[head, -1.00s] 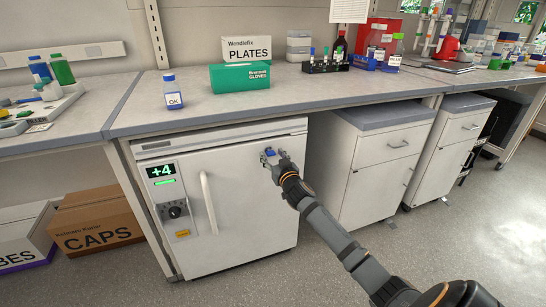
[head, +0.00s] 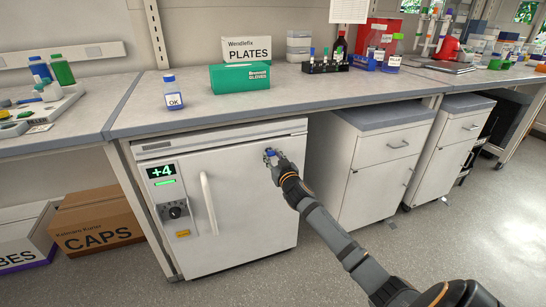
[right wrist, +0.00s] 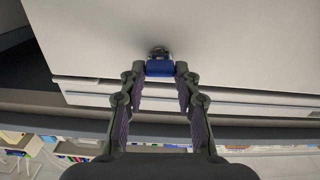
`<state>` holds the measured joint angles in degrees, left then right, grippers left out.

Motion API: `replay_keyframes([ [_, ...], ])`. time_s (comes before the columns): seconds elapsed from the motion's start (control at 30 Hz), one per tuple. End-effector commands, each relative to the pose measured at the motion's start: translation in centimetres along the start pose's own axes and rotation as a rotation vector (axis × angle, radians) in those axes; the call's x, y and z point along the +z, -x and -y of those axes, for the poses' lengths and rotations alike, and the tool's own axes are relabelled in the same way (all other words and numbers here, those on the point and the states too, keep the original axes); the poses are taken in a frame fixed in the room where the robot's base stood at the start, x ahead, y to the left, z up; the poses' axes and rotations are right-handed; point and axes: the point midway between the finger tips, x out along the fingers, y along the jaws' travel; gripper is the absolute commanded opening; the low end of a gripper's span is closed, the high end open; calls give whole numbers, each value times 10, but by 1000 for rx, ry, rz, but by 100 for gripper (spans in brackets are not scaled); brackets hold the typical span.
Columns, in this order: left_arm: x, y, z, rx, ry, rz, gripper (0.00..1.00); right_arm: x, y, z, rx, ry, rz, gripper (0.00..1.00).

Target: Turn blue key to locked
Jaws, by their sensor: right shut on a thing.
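The blue key (head: 270,153) sits in a lock on the upper right of the white fridge door (head: 245,205). It also shows in the right wrist view (right wrist: 160,68), as a blue block in front of a round metal lock (right wrist: 159,53). My right gripper (head: 273,157) is at the key, with its fingertips shut on the blue head from both sides; in the right wrist view the gripper (right wrist: 160,72) spans it. Any lock markings are hidden or too small to read. My left gripper is not in view.
The fridge has a vertical handle (head: 209,203) and a display (head: 161,171) reading +4. The bench (head: 200,119) overhangs it, with a glove box (head: 240,77) and an OK bottle (head: 173,95) on top. Drawer cabinets (head: 375,165) stand to the right. The floor in front is clear.

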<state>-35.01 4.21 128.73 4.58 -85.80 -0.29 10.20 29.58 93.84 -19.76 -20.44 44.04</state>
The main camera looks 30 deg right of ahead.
Motion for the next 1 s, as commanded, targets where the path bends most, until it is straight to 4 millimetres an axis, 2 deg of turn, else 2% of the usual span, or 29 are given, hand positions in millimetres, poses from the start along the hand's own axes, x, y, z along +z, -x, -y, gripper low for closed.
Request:
replay_keyframes([
  [0.17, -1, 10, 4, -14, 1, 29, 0, -2, 0, 0, 0, 115, 1, 0],
  [0.23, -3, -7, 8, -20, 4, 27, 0, -2, 0, 1, 0, 175, 0, 0],
  [0.5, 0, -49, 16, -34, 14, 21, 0, -2, 0, 2, -1, 431, 0, 0],
  [1.0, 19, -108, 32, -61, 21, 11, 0, 0, 0, 4, 0, 906, 0, 0],
])
